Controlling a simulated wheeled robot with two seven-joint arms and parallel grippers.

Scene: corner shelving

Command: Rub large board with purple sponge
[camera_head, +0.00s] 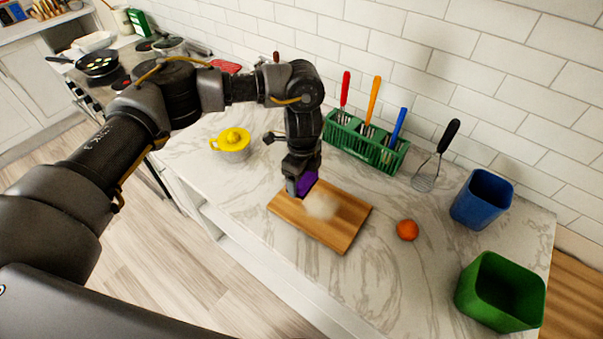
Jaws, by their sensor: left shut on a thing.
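The large board (336,236) is a wooden cutting board lying flat on the marble counter. A whitish smudge (322,206) shows on its upper middle. My left gripper (302,184) is shut on the purple sponge (307,183) and points down over the board's upper left part. The sponge is partly hidden by the gripper, and I cannot tell whether it touches the board. My right gripper is not in view.
An orange (407,230) lies right of the board. A yellow-lidded bowl (233,144) is at left.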

